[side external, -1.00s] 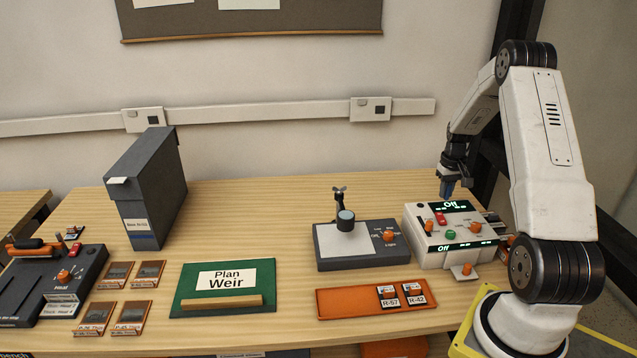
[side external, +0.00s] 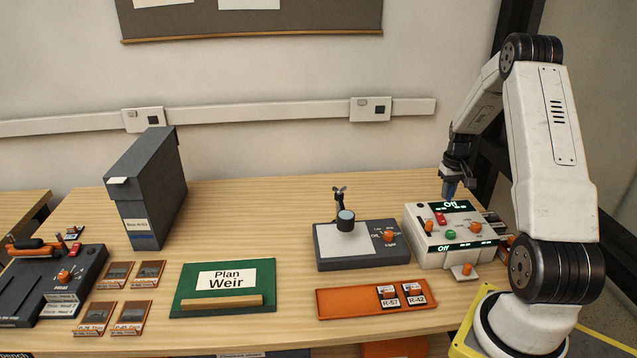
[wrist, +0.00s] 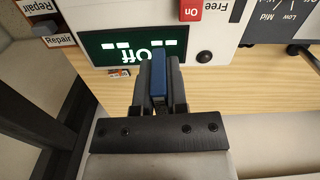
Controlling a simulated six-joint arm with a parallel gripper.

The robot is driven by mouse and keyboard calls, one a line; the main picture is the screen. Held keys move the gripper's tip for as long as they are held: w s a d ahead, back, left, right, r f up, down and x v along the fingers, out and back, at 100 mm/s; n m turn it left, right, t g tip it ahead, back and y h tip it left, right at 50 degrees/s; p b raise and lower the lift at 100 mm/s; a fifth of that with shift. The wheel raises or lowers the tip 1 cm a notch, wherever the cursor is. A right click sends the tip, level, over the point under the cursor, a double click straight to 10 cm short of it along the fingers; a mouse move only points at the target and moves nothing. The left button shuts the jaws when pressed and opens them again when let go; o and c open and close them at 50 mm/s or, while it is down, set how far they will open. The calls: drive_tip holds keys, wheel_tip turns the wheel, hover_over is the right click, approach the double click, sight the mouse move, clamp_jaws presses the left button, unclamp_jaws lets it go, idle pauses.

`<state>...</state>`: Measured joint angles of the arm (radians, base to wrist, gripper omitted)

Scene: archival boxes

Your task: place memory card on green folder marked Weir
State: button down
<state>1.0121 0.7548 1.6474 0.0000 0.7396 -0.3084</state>
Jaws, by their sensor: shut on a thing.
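The green folder (side external: 187,291) lies flat on the table in the side external view, with a white label reading Plan Weir and a wooden bar across its lower part. My gripper (side external: 449,190) is above and behind the white control box, far to the right of the folder. In the wrist view my gripper (wrist: 158,104) is shut on a narrow blue thing (wrist: 158,72). I cannot tell whether this is the memory card. A small orange-and-white item (wrist: 119,72) lies beside the control box in the wrist view.
The white control box (side external: 430,253) shows Off. A grey stand (side external: 330,263) with an upright post and an orange tray (side external: 345,303) holding cards R-57 and R-42 lie between it and the folder. A tall grey archival box (side external: 155,190) stands at left. The back middle is clear.

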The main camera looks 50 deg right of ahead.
wheel_tip(320, 180, up, 6)
drive_tip(key=shift+w+a+r, duration=0.1)
drive_tip(key=shift+w, duration=0.05)
drive_tip(key=w+a+n, duration=0.4)
drive_tip(key=w+a, duration=0.3)
drive_tip(key=a, duration=0.4)
drive_tip(key=w+a+n, duration=0.4)
drive_tip(key=w+a, duration=0.3)
drive_tip(key=a, duration=0.3)
drive_tip(key=s+a+n, duration=0.1)
drive_tip(key=a+n, duration=0.8)
drive_tip(key=a, duration=1.8)
wheel_tip(320, 180, down, 6)
drive_tip(key=shift+s+a+r, duration=0.1)
drive_tip(key=shift+a+r, duration=0.05)
drive_tip(key=shift+r, duration=0.1)
